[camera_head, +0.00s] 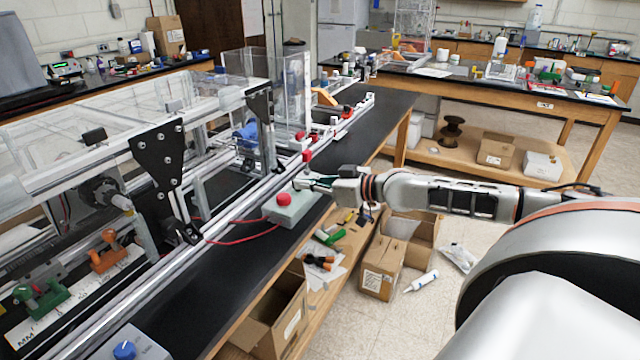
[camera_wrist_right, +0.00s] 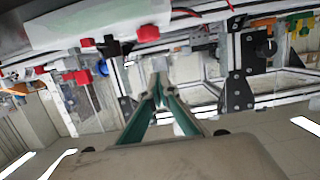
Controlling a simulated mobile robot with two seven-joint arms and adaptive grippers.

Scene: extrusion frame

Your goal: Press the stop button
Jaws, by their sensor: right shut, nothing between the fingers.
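The stop button is a red round cap (camera_head: 283,199) on a pale grey-green box (camera_head: 295,214) at the front edge of the black bench. A red cable runs left from the box. My right gripper (camera_head: 297,184) comes in from the right and is shut and empty. Its tips are just behind and slightly right of the red cap in the picture; the height gap between them is hard to judge. In the right wrist view the two green fingers (camera_wrist_right: 158,82) meet at their tips. I cannot surely pick out the button in that view. My left gripper is out of view.
The aluminium extrusion frame (camera_head: 170,170) with clear panels stands left of the box. A grey box with a blue knob (camera_head: 125,350) is at the near bench end. The black bench top (camera_head: 240,270) in front is clear. Cardboard boxes (camera_head: 380,270) stand below.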

